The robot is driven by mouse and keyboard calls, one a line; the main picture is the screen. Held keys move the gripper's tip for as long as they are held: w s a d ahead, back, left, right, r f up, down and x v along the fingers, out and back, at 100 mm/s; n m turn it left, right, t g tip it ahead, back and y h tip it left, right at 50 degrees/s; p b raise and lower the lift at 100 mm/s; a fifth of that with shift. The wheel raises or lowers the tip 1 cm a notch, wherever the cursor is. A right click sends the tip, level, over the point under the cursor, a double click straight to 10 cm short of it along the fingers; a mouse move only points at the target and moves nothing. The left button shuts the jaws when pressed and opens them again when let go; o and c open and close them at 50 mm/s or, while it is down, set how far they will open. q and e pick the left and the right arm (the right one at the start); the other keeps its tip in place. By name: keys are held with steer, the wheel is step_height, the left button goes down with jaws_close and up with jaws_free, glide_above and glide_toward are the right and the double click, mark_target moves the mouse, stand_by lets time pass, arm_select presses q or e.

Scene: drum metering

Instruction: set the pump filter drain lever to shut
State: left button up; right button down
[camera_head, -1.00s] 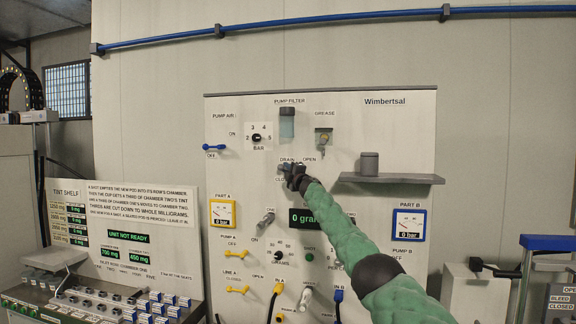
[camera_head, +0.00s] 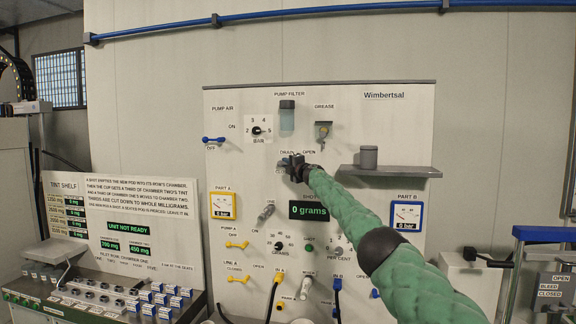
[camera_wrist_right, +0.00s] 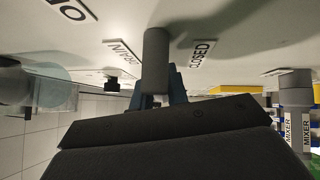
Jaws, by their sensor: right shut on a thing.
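The pump filter (camera_head: 287,117) is a clear bowl with a dark cap, high on the white panel. Its drain lever is mostly hidden behind my right gripper (camera_head: 297,168) in the head view, just below the drain label and beside the closed label (camera_head: 281,171). In the right wrist view the lever is a grey cylinder (camera_wrist_right: 156,55), with the drain label on its left and the closed label (camera_wrist_right: 203,53) on its right. My right gripper (camera_wrist_right: 172,88) is shut on this lever. The lever's exact setting is hard to tell. My left gripper is out of view.
A grey shelf (camera_head: 390,171) with a grey canister (camera_head: 369,157) juts out right of the gripper. The grease fitting (camera_head: 323,133) is above it. The shot display (camera_head: 310,210) and several levers lie below. My green arm crosses the panel's lower right.

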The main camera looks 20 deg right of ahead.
steer(key=shift+w+a+f, duration=0.15)
steer(key=shift+a+f, duration=0.45)
steer(key=shift+a, duration=0.05)
steer(key=c, duration=1.5)
jaws_free()
steer(key=shift+a+r, duration=0.4)
steer(key=shift+a, duration=0.2)
steer(key=shift+w+d, duration=0.1)
steer(key=shift+d, duration=0.45)
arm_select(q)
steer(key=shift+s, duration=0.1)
arm_select(e)
steer(key=shift+s+d, duration=0.2)
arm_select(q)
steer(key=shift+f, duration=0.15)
